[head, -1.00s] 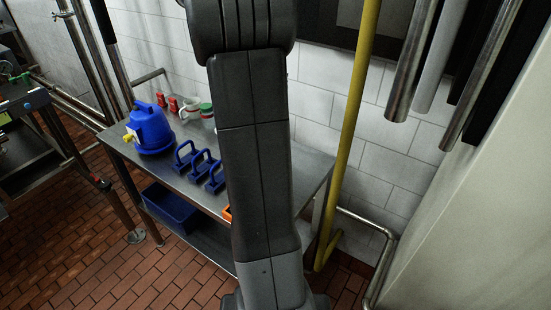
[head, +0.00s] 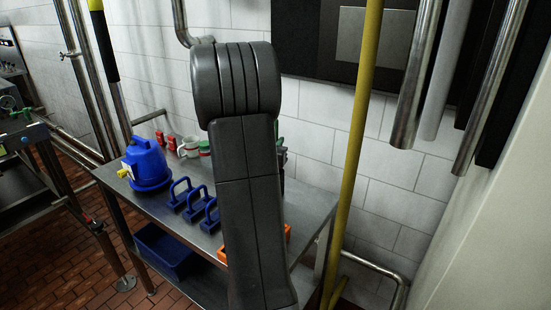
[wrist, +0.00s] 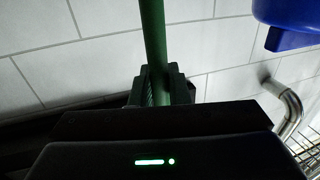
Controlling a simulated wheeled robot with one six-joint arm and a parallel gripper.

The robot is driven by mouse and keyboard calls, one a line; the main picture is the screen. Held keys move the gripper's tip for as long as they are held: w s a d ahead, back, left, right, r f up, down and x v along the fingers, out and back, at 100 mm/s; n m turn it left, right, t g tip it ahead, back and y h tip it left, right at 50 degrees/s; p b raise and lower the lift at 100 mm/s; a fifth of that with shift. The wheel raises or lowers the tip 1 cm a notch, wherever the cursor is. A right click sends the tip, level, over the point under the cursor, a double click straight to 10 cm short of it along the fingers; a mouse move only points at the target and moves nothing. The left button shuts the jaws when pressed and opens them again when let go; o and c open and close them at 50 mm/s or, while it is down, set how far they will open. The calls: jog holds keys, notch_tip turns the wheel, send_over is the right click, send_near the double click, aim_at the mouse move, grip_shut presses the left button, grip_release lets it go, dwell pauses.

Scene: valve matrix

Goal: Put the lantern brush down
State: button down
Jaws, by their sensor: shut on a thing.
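My gripper (wrist: 160,90) is shut around a green rod (wrist: 153,35), which I take to be the handle of the lantern brush. The rod stands roughly upright in the wrist view, and its brush end is out of sight. In the head view my arm hides most of the gripper and brush; a small bit of green shows just right of the arm. The steel table (head: 323,200) stands below and behind my arm.
On the table are a blue jug-like container (head: 147,165), several blue handled blocks (head: 194,203), red items (head: 160,138), cups (head: 188,147) and an orange thing (head: 288,232). A blue bin (head: 165,250) sits on the lower shelf. A yellow pipe (head: 357,140) rises at right.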

jog(key=shift+f, duration=1.8)
jog(key=shift+f+b, duration=0.2)
jog(key=shift+b, duration=0.1)
jog(key=c, duration=1.4)
grip_release()
jog(key=shift+r, duration=0.1)
jog(key=shift+r, duration=0.15)
jog(key=b+v, duration=0.1)
jog(key=v, duration=1.1)
jog(key=shift+o, duration=0.5)
